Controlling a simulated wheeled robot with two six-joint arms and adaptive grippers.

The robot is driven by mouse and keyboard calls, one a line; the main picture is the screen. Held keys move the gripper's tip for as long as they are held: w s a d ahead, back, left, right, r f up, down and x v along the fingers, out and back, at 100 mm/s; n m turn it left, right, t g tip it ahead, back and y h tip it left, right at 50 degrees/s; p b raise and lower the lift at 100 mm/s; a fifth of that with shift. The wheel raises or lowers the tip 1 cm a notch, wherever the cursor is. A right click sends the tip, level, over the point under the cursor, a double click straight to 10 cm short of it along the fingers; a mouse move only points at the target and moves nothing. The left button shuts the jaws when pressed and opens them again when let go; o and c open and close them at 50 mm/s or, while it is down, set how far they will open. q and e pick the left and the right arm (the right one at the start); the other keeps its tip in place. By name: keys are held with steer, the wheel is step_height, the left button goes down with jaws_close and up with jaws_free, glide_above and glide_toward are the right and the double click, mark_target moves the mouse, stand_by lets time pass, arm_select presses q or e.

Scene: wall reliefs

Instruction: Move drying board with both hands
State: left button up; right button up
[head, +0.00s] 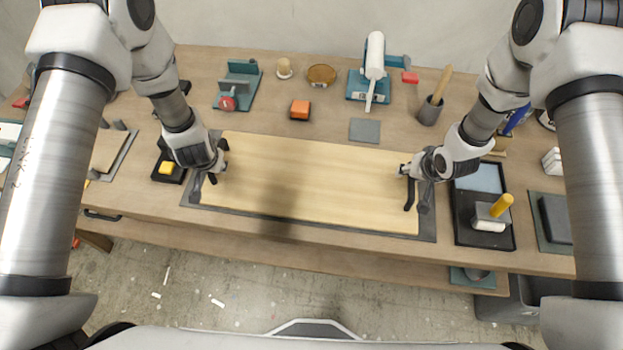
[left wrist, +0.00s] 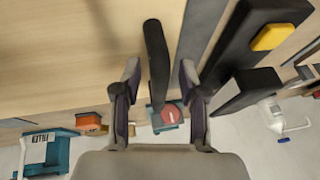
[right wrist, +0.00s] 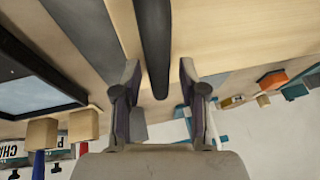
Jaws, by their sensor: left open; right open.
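The drying board (head: 310,185) is a long pale wooden panel lying flat on a dark grey mat on the bench. A black bar handle stands at each end. My left gripper (head: 208,178) is at the board's left end, open, with the left handle (left wrist: 156,60) between its spread fingers in the left wrist view. My right gripper (head: 415,190) is at the right end, open, with the right handle (right wrist: 154,45) between its fingers in the right wrist view. Neither gripper is closed on its handle. The hands partly hide the handles in the head view.
Right of the board is a black tray (head: 463,233) with a yellow-handled tool (head: 500,206). Left is a black block with a yellow piece (head: 166,168). Behind the board are a grey plate (head: 365,130), an orange block (head: 300,109) and a teal stand with white roller (head: 374,60).

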steer(key=shift+s+r, duration=0.1)
arm_select(q)
steer(key=v, duration=1.1)
steer(key=shift+r, duration=0.4)
arm_select(e)
steer(key=v, duration=1.1)
steer(key=shift+r, duration=0.4)
arm_select(q)
steer(key=shift+d, duration=0.1)
arm_select(e)
steer(key=shift+d, duration=0.1)
arm_select(q)
steer(key=shift+s, duration=0.15)
arm_select(e)
steer(key=shift+s, duration=0.15)
